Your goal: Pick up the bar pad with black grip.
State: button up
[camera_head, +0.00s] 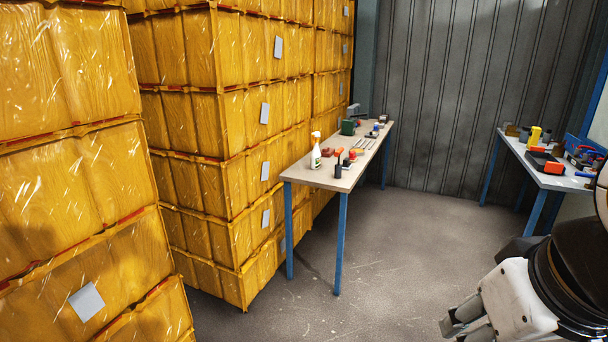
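I cannot pick out a bar pad with a black grip for certain; the items on both tables are small and far off. The middle table (312,176) holds several small red, orange and dark items, some of them too small to name. The right table (517,150) holds a black and orange item (545,162) and other small things. My gripper (463,325) is at the lower right, cut by the bottom edge, far from both tables. Nothing is seen in it, and its finger opening is unclear.
Tall stacks of yellow crates (70,190) fill the left side. A white spray bottle (316,152) and a green box (348,127) stand on the middle table. A yellow object (535,136) stands on the right table. The grey floor (420,235) between the tables is clear.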

aim_at(347, 165)
jog(key=i, duration=2.05)
jog(key=i+z, duration=0.2)
jog(key=i, duration=0.25)
jog(key=i+j+z, duration=0.2)
jog(key=i, duration=0.2)
jog(key=i+j+z, duration=0.2)
jog(key=i, duration=0.25)
jog(key=i+j+z, duration=0.2)
jog(key=i, duration=0.2)
